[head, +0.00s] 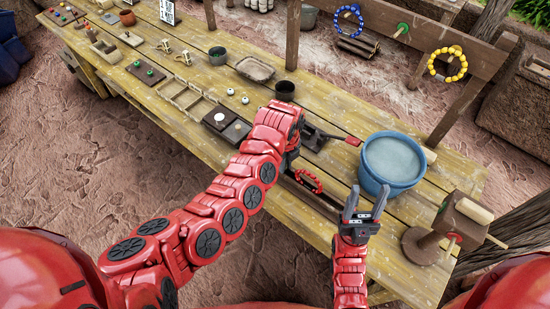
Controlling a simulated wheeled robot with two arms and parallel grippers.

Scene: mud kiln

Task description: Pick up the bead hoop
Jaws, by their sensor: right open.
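A small red bead hoop (310,180) is on the plank table, between my two grippers and left of the blue bucket. A blue bead hoop (338,17) and a yellow bead hoop (432,66) hang on pegs of the wooden rail behind the table. My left gripper (292,152) is over the table, up and left of the red hoop; its fingers are mostly hidden by its own wrist. My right gripper (364,205) is open and empty, fingers pointing up the picture, in front of the bucket and to the right of the red hoop.
A blue bucket of greyish liquid (391,160) stands close beyond my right gripper. A wooden block stand (440,225) is to its right. A dark cup (285,90), a tray (255,69) and a slatted frame (186,98) lie farther left. Bare planks show at the table's front.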

